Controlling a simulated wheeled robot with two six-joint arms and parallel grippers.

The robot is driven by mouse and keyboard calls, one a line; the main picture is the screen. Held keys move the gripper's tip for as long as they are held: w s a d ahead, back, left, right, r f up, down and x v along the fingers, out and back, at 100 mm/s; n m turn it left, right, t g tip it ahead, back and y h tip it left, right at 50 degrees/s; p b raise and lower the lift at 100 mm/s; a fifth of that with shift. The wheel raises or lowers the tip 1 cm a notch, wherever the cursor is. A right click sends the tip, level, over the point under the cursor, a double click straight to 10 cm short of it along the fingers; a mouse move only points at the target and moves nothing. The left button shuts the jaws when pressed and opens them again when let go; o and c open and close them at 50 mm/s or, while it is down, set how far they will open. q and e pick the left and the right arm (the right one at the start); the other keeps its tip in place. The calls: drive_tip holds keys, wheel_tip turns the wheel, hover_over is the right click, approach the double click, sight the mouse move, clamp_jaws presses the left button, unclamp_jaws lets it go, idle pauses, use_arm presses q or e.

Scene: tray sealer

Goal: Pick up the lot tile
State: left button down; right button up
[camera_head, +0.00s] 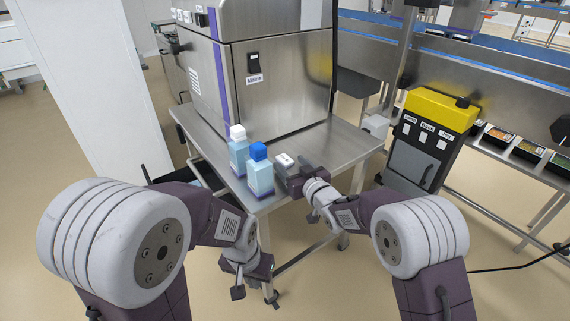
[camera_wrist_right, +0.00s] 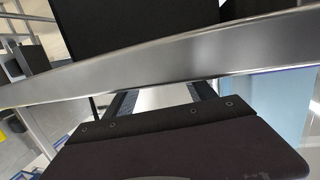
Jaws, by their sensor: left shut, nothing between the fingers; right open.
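A small white tile with dark marks (camera_head: 285,160), which looks like the lot tile, is near the front edge of the steel table, right of the blue-capped bottle. My right gripper (camera_head: 288,175) is open beside it at the table edge. In the right wrist view its two fingers (camera_wrist_right: 163,98) show with a pale surface between them; I cannot tell whether that is the tile. My left gripper (camera_head: 238,292) is shut and empty, low in front of the table and below its top.
A blue-capped bottle (camera_head: 260,178) and a white-capped bottle (camera_head: 239,155) stand close to the left of the tile. The steel sealer (camera_head: 285,85) fills the back of the table (camera_head: 345,148). A yellow-topped machine (camera_head: 430,140) stands at right.

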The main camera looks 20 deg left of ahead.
sight(287, 161)
drive_tip(key=x, duration=0.3)
drive_tip(key=shift+w+f, duration=0.1)
drive_tip(key=shift+f, duration=0.05)
use_arm(q)
drive_tip(key=shift+f, duration=0.55)
use_arm(e)
clamp_jaws()
